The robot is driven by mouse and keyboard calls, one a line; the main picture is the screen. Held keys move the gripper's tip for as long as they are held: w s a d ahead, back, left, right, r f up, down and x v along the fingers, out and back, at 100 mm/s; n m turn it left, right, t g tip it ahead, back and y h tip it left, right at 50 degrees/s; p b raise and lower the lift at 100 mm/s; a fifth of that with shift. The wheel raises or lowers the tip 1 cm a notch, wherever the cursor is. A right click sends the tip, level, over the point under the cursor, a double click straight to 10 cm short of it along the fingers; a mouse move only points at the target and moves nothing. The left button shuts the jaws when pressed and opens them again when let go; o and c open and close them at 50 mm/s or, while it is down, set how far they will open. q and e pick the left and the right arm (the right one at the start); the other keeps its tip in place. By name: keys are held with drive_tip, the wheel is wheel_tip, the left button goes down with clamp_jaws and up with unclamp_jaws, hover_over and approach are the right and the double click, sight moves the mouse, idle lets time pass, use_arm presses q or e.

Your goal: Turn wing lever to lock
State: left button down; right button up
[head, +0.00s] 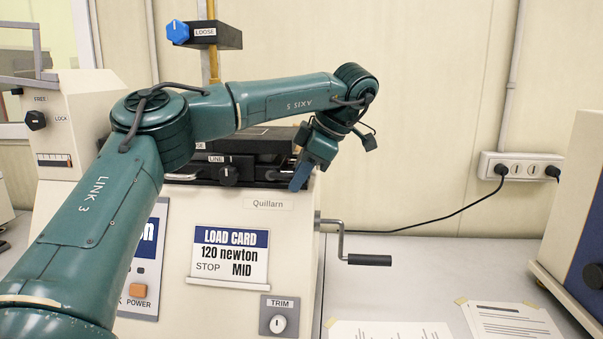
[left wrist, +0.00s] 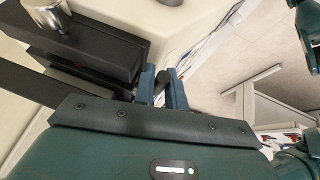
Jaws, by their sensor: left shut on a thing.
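My left gripper (head: 301,174) is at the right end of a black fixture (head: 250,138) on the cream testing machine. The wrist view shows its two blue fingers (left wrist: 162,90) shut on a small dark piece (left wrist: 163,77), which I take to be the wing lever. The fingers hide most of it, so its angle cannot be told. The black fixture also shows beside the fingers in the wrist view (left wrist: 90,62). A black knob (head: 229,175) marked LINE sits on the fixture's front.
A blue knob (head: 177,32) marked LOOSE is on an upper black block. A black knob (head: 35,120) sits between FREE and LOCK labels at left. A crank handle (head: 369,260) sticks out right. The load card (head: 229,254) reads 120 newton, STOP MID. Papers (head: 510,321) lie on the bench.

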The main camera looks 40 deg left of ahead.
use_arm(q)
drive_tip(key=c, duration=1.7)
unclamp_jaws()
drive_tip(key=v, duration=1.3)
drive_tip(key=shift+d, duration=0.2)
drive_tip(key=shift+c, duration=0.3)
